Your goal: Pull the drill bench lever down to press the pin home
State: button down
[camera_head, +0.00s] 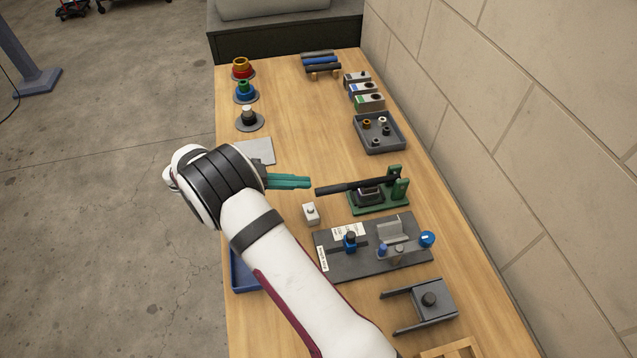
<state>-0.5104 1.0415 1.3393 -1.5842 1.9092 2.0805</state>
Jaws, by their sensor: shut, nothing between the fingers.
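The drill bench (398,187) is a green press with a base plate and an upright at its right end, right of the picture's middle. Its black lever (345,187) runs left from the upright, nearly level, over a dark block (369,197) on the base. The pin cannot be made out under the lever. My gripper (307,182) has teal fingers pointing right. It is shut and empty, with its tips just left of the lever's free end. A small gap seems to show between them; the height difference is hard to tell.
A white button box (311,213) stands just below the lever's end. A dark fixture plate (338,262) with blue knobs lies nearer. A grey parts tray (379,148) stands behind the press. A stone wall (520,150) borders the right. The table's middle is clear farther back.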

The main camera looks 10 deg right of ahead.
jog(key=f+v, duration=0.1)
jog(key=v, duration=0.3)
jog(key=n+t+y, duration=0.1)
jog(key=n+y, duration=1.2)
jog(key=n, duration=0.7)
send_near(331, 189)
jog(key=f, duration=0.4)
jog(key=w+f, duration=0.1)
jog(key=f, duration=0.1)
jog(key=shift+d+f, duration=0.2)
jog(key=shift+f, duration=0.2)
